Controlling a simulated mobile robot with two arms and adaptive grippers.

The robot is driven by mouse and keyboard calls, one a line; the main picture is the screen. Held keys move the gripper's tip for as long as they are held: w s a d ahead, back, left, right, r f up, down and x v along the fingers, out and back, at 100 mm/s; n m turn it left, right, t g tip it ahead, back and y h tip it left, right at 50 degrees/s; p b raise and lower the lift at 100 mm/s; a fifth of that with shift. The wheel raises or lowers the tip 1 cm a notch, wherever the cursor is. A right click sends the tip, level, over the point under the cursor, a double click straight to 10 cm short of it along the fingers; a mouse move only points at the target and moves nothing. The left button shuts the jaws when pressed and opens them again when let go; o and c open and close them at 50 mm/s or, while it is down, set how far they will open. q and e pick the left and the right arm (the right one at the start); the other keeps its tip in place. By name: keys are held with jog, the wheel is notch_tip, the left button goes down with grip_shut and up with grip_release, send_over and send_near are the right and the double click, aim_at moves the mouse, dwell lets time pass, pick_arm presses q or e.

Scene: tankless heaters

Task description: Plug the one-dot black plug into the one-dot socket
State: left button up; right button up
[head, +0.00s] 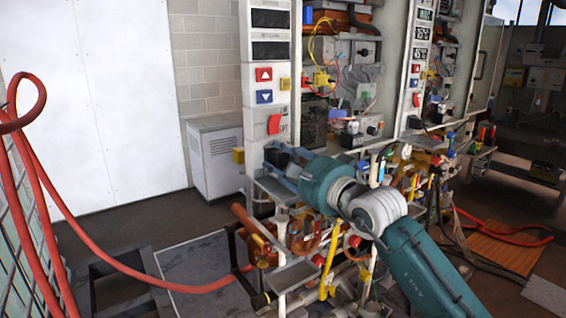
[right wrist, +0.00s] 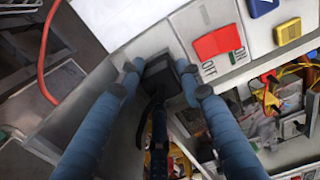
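A black plug (right wrist: 161,76) with a black cable sits between the blue fingertips of my right gripper (right wrist: 158,70) in the right wrist view. The fingertips lie close against both of its sides, and the gripper looks shut on it. The plug is close to the white cabinet face, below a red switch (right wrist: 219,44); I cannot tell whether it touches the face. No dot marks are readable and no socket opening shows. In the head view my right gripper (head: 283,164) is at the lower front of the white control column (head: 257,124). My left gripper is not in view.
Blue (right wrist: 262,7) and yellow (right wrist: 287,32) buttons are near the switch. A cluttered shelf (head: 293,272) with pipes and valves stands below my right arm. A red hose (head: 110,257) loops across the left. A grey vented box (head: 217,158) stands behind.

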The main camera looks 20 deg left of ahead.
jog(key=o, duration=0.3)
jog(key=v, duration=1.2)
jog(key=shift+s+a, duration=0.1)
